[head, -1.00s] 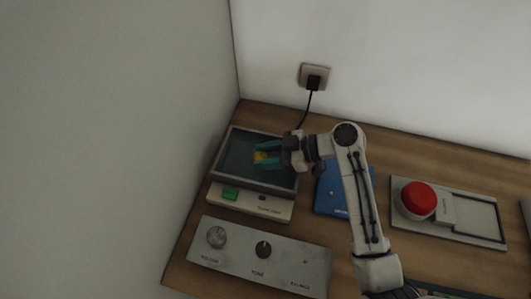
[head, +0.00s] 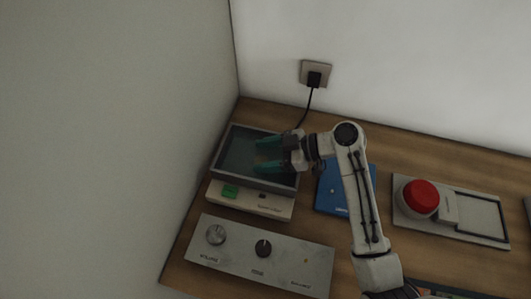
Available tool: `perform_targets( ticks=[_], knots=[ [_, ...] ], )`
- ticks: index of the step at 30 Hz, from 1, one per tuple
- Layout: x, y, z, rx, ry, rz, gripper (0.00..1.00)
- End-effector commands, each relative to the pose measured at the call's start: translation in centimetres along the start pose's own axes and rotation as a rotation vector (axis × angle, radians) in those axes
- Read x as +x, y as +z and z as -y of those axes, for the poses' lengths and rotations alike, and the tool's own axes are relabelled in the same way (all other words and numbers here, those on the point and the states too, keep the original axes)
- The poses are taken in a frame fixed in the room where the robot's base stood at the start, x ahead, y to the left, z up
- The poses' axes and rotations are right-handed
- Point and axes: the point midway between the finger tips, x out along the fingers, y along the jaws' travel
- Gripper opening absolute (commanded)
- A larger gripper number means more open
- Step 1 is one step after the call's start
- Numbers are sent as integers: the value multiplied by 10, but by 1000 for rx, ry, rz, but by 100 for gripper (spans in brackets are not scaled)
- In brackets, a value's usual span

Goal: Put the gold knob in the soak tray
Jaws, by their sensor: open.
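The soak tray is the dark-floored, grey-rimmed basin (head: 240,180) at the back left of the table. My gripper (head: 261,155) reaches in over it from the right, its two teal fingers apart with nothing seen between them. I do not see the gold knob; it may be hidden in the tray by the fingers or the gripper. I cannot tell from this view how high the fingertips are above the tray floor.
In front of the tray is its pale base with a green button (head: 230,191). A control panel (head: 225,262) with two knobs and a bare stub lies nearer. A blue plate (head: 331,190) and a red button (head: 419,198) are to the right. Walls stand left and behind.

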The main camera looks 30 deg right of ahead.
Motion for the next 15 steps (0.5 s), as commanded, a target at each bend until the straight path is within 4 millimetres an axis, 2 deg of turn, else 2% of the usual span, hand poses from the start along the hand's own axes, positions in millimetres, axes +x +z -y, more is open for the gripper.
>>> perform_targets(
  ticks=[1,5,11,12,15],
  knots=[
    [1,8,2,7,-4,9,66],
    [1,7,3,8,-5,11,66],
    [-6,-9,2,8,-5,10,66],
    [-13,-2,1,7,0,9,66],
    [-35,-2,1,6,2,7,66]
  ],
)
